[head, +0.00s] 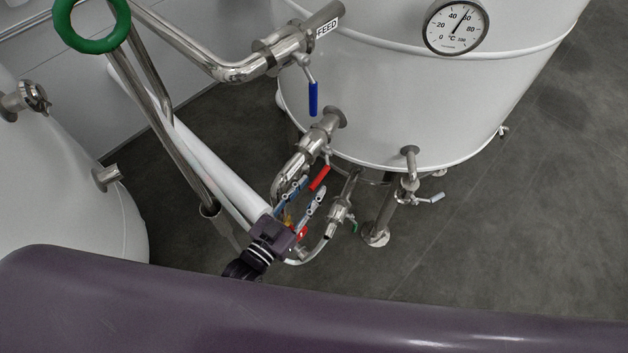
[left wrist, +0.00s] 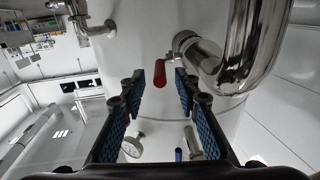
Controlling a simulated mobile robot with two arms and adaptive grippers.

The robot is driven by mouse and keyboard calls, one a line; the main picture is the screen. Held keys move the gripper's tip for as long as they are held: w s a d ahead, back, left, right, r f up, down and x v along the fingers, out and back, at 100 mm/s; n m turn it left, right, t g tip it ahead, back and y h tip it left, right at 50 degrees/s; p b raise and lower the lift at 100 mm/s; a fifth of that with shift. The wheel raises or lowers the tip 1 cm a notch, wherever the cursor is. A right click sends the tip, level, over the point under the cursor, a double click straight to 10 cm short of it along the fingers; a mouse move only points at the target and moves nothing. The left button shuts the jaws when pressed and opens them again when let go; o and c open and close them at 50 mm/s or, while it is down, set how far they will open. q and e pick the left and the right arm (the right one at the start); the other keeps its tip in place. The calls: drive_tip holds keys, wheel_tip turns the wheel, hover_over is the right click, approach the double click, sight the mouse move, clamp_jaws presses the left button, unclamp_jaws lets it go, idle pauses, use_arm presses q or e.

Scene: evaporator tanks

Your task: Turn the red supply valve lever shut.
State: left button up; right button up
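The red supply valve lever (head: 319,178) hangs from a steel valve on the pipe at the lower side of the white tank (head: 400,100). In the left wrist view the lever (left wrist: 160,72) shows centred in the gap between the fingers, its red end toward me. My left gripper (head: 311,187) is open, with its fingertips close to the lever's lower end. Neither finger visibly touches it, and I cannot tell the exact depth left between them. My right gripper is in neither view.
A blue lever (head: 313,99) hangs below the FEED pipe (head: 290,50). Another small valve (head: 340,212) and pipework sit right beside the gripper. A drain valve (head: 410,190) is farther right. A second white tank (head: 70,180) stands left. Grey floor (head: 520,220) is clear on the right.

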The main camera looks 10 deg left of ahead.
use_arm(q)
drive_tip(key=shift+x, duration=1.25)
drive_tip(key=shift+s, duration=0.1)
clamp_jaws()
